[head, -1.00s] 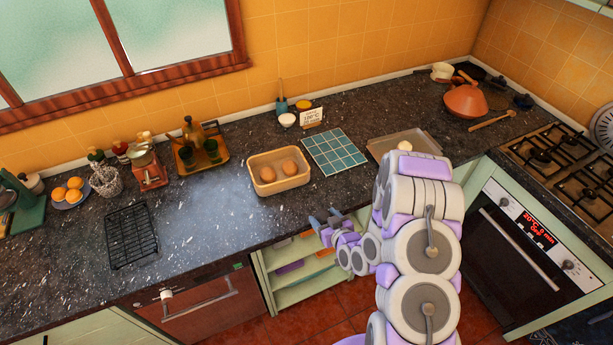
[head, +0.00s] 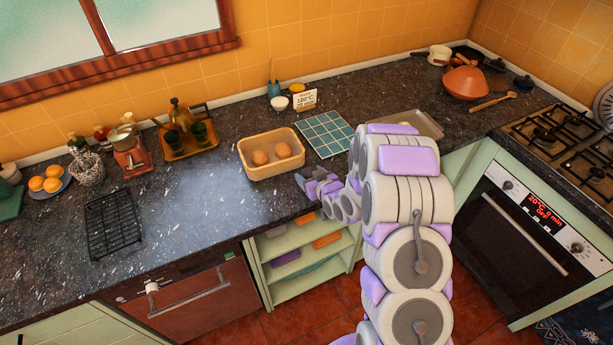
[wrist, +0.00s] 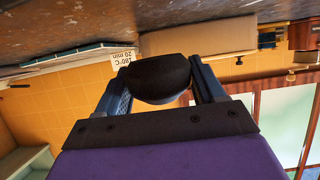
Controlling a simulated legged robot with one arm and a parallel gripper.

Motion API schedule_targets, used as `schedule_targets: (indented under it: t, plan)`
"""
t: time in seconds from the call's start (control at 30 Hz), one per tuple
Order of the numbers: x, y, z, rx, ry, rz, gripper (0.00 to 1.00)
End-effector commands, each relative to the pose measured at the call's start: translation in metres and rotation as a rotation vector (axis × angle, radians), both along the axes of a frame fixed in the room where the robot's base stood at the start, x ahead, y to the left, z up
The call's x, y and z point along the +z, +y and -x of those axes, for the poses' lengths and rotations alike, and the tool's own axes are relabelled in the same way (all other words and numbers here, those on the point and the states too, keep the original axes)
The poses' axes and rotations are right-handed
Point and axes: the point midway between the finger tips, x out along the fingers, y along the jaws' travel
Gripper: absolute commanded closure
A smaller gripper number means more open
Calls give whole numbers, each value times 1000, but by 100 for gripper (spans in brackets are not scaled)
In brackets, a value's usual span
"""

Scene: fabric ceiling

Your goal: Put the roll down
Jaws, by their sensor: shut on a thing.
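My gripper (head: 303,182) is low over the counter's front edge, just in front of the wooden tray, in the head view. In the wrist view, my gripper (wrist: 160,74) is shut on a rounded, very dark, shadowed thing, taken to be the roll (wrist: 160,85); its colour cannot be told. The held roll cannot be made out in the head view.
A teal tiled board (head: 325,134) lies right of the wooden tray. A metal baking tray (head: 428,126) is partly hidden by my arm. A black wire rack (head: 113,224) lies at left. The dark counter (head: 205,205) between rack and wooden tray is clear.

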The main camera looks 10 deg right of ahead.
Motion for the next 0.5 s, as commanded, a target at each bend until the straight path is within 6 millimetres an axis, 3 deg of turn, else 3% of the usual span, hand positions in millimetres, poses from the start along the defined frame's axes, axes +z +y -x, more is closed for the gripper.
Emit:
schedule_targets:
  t: [0.1, 0.23, 0.5]
  plan:
    - [-3, 3, -23, 2, -2, 2, 67]
    - [-4, 5, -39, 2, -3, 0, 67]
    - [-14, 6, -45, 0, 0, 1, 67]
